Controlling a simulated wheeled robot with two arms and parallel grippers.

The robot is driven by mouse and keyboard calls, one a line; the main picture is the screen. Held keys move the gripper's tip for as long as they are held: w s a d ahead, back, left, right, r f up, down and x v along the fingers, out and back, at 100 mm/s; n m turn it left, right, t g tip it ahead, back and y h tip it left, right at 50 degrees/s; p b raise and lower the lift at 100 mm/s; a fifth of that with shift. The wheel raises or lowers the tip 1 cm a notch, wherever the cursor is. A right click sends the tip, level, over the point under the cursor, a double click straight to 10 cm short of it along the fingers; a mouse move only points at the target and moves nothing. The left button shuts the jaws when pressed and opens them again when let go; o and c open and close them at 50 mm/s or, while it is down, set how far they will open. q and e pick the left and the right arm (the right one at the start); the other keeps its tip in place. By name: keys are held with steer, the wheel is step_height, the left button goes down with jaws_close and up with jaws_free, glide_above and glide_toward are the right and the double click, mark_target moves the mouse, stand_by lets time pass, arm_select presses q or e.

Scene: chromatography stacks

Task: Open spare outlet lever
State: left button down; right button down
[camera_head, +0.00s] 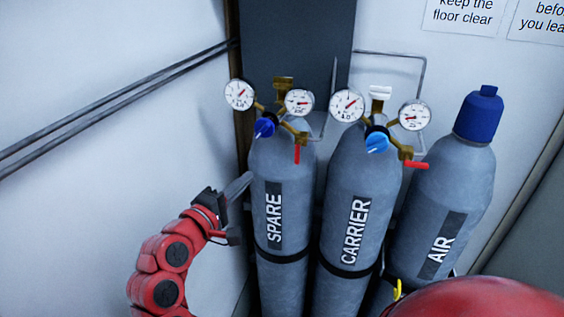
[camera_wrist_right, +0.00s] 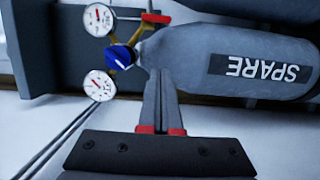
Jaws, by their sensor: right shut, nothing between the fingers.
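The spare cylinder (camera_head: 280,205) is grey, labelled SPARE, and stands upright at the left of the row. Its red outlet lever (camera_head: 297,153) hangs straight down below the regulator at the right front. In the right wrist view the lever (camera_wrist_right: 155,18) shows at the top, beyond the blue knob (camera_wrist_right: 120,56). My right gripper (camera_head: 244,184) is shut and empty, just left of the spare cylinder's shoulder and below the lever's height. Its closed fingers (camera_wrist_right: 160,88) point toward the cylinder in the wrist view; touch cannot be told. My left gripper is not in view.
The carrier cylinder (camera_head: 362,190) stands to the right, its red lever (camera_head: 416,165) sideways. Two gauges and a blue knob (camera_head: 264,128) crowd the spare regulator. The air cylinder (camera_head: 445,190) has a blue cap. Dark straps cross the cylinders. Wall pipes (camera_head: 110,105) run at left.

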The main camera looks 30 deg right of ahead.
mark_target(297, 154)
steer(key=w+d, duration=0.1)
steer(key=d, duration=1)
steer(key=shift+w+d, duration=0.15)
steer(key=shift+d, duration=0.05)
